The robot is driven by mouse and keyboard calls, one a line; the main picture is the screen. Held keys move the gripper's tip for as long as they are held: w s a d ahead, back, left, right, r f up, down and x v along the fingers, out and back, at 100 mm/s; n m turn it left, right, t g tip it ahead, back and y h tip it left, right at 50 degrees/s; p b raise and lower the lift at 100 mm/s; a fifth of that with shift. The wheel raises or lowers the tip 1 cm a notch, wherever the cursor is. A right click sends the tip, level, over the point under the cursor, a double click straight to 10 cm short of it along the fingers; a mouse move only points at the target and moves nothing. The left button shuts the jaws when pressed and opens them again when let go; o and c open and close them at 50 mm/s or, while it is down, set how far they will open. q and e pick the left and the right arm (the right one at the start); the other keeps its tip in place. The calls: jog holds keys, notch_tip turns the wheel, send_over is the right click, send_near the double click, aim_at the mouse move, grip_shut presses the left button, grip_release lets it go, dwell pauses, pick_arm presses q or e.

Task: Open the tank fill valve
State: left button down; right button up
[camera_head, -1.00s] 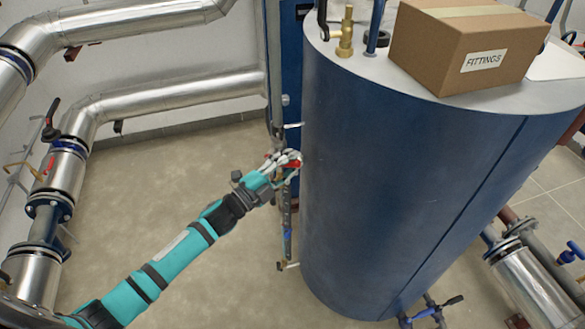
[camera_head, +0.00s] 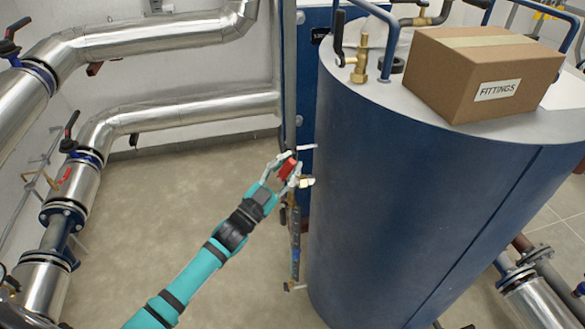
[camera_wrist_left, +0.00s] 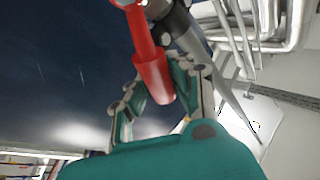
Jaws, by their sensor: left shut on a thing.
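The red valve handle (camera_head: 288,168) is on the thin pipework at the left side of the blue tank (camera_head: 400,190). My left gripper (camera_head: 284,172) is shut on this handle, with fingers on either side of it. In the left wrist view the red handle (camera_wrist_left: 153,80) runs down from its pivot at the top, between the fingers (camera_wrist_left: 165,100). The handle is tilted in the head view. The valve body is mostly hidden behind the fingers. My right gripper is not in view.
A cardboard box labelled FITTINGS (camera_head: 480,75) stands on the tank top by a brass fitting (camera_head: 360,62). A vertical sight tube (camera_head: 295,240) hangs below the gripper. Silver insulated pipes (camera_head: 180,110) run along the left wall. The floor (camera_head: 150,220) between is clear.

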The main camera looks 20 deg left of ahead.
pick_arm(q)
jog(key=shift+w+a+r+n, duration=0.1)
jog(key=shift+a+r+n, duration=0.2)
jog(key=shift+a+r, duration=0.05)
jog(key=c, duration=1.1)
grip_release()
jog(key=shift+f, duration=0.15)
jog(key=shift+f, duration=0.15)
jog(key=shift+s+f, duration=0.15)
jog(key=shift+s, duration=0.25)
jog(key=v, duration=1.1)
